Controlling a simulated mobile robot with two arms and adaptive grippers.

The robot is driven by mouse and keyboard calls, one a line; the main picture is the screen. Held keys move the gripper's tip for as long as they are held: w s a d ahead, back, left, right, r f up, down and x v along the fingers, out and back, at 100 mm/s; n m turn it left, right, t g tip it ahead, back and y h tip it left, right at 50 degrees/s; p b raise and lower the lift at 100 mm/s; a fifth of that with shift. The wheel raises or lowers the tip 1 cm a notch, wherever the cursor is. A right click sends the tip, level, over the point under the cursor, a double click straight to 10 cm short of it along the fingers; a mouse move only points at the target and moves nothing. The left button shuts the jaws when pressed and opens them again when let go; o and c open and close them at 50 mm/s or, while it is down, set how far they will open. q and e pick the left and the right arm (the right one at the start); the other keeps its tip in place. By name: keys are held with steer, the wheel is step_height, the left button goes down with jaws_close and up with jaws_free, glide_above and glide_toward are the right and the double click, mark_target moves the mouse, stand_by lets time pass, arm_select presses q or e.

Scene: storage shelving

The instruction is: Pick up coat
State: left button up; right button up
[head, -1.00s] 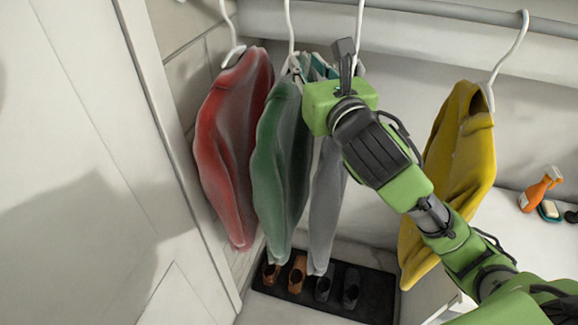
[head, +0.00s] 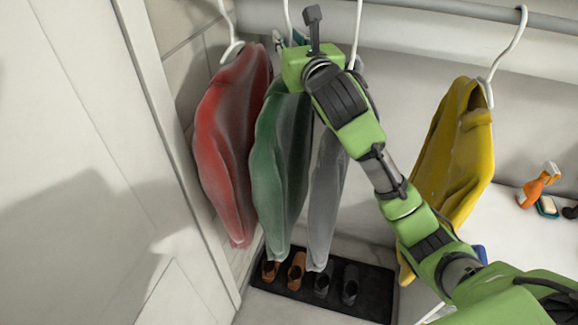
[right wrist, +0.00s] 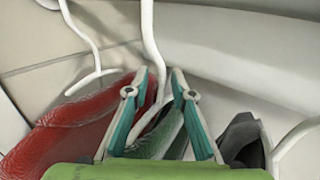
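Several coats hang on white hangers: a red coat (head: 225,150) at the left, a green coat (head: 275,165), a grey coat (head: 325,195) and a yellow coat (head: 450,150) at the right. My right gripper (head: 284,40) is at the top of the green coat, partly hidden behind my wrist. In the right wrist view its teal fingers (right wrist: 160,72) are spread. The green coat's white hanger (right wrist: 151,45) runs between them, and the green coat (right wrist: 160,138) shows below. The red coat (right wrist: 75,120) is to the left, the grey coat (right wrist: 243,140) to the right. My left gripper is not in view.
A grey rail (head: 440,12) runs along the top. A white door (head: 80,120) stands at the left. A dark mat (head: 372,285) with shoes lies below the coats.

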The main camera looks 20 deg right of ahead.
steer(key=shift+s+r, duration=0.1)
steer(key=shift+s, duration=0.05)
jaws_close()
steer(key=shift+r, duration=0.2)
steer(key=shift+f, duration=0.1)
